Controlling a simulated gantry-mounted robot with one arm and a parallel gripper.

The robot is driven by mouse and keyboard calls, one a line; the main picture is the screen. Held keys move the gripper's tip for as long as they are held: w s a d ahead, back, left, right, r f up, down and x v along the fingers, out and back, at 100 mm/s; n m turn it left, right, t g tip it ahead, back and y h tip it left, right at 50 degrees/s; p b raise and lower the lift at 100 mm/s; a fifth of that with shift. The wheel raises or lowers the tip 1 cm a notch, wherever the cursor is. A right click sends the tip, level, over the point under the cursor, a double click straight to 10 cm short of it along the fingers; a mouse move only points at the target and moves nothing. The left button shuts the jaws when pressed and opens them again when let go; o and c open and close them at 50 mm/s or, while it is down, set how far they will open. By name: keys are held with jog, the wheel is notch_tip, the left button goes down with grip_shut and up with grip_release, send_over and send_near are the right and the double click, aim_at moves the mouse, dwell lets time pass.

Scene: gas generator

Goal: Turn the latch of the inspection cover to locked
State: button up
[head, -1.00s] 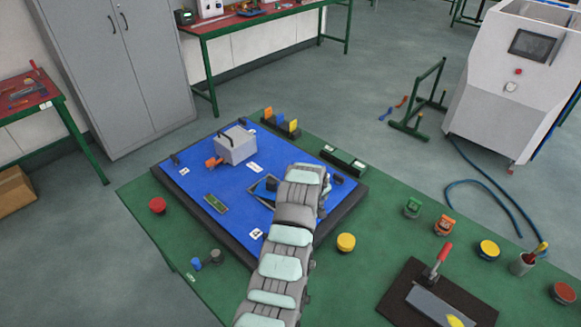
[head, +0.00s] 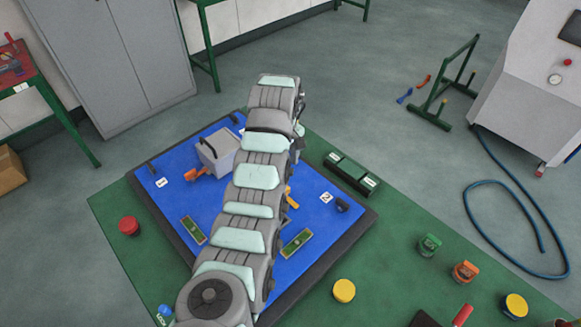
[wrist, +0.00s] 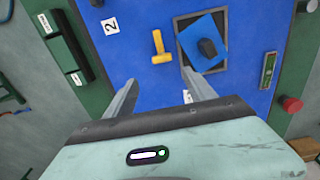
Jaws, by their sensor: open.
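In the wrist view, a blue plate with a dark knob (wrist: 218,36), apparently the inspection cover, lies turned askew over a dark square recess. A yellow T-shaped piece (wrist: 161,47), apparently its latch, sits beside the recess on the blue panel. My gripper (wrist: 158,93) is open and empty, its two fingers apart. The yellow piece appears beyond the fingertips, between their lines, with no contact visible. In the head view my arm hides most of the cover; a bit of yellow (head: 291,198) shows at the arm's right edge.
A grey box (head: 219,150) with an orange handle (head: 199,173) stands on the panel (head: 322,225). A dark green block (head: 350,174) lies beyond the panel edge. A red button (head: 129,226) and a yellow button (head: 344,290) stand on the green table.

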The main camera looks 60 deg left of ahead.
jog(key=b, duration=0.1)
send_over(290, 199)
jog(key=s+a, duration=0.1)
jog(key=a, duration=0.1)
notch_tip(290, 199, down, 9)
jog(key=shift+s+r, duration=0.1)
jog(key=shift+s, duration=0.05)
jog(key=shift+f, duration=1.05)
jog(key=shift+c, duration=0.4)
jog(key=c, duration=1.3)
